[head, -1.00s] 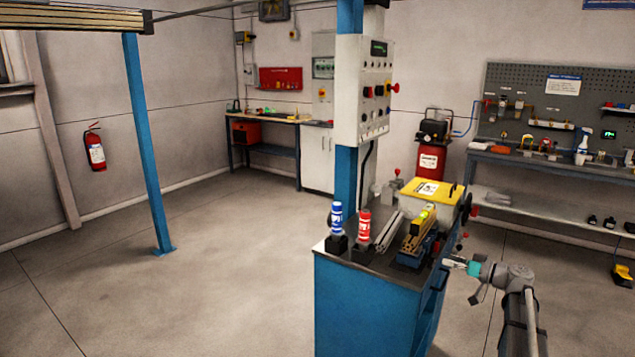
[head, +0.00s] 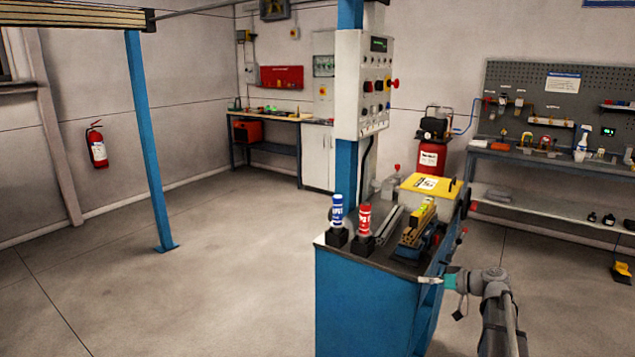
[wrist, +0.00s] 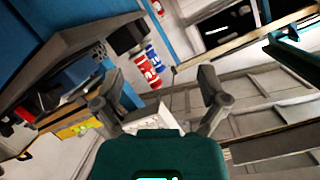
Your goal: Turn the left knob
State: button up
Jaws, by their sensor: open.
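The grey-white control box (head: 361,85) hangs on a blue post in the head view. The knobs are too small to tell apart. My gripper (head: 428,279) is at the right front corner of the blue bench, well below and apart from the box. In the wrist view my gripper (wrist: 162,85) has its two fingers spread, with nothing held between them.
The blue bench (head: 362,310) bears a blue bottle (head: 337,212), a red bottle (head: 364,221), metal rails, a vise-like tool and a yellow-topped box (head: 427,191). A red compressor (head: 431,158) stands behind. The floor to the left is clear.

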jog(key=s+a+f+m+g+h+b, duration=0.35)
jog(key=s+a+f+h, duration=0.3)
jog(key=s+f, duration=0.5)
jog(key=s+a+f+m+g+h+b, duration=0.2)
jog(key=s+a+f+g+h+b, duration=0.35)
jog(key=s+a+f, duration=0.45)
notch_tip(320, 180, up, 16)
jog(key=s+d+t+p, duration=0.1)
jog(key=s+d+p, duration=0.1)
jog(key=p, duration=1.5)
jog(key=shift+r+p, duration=0.15)
jog(key=shift+p, duration=0.2)
jog(key=shift+w+d, duration=0.1)
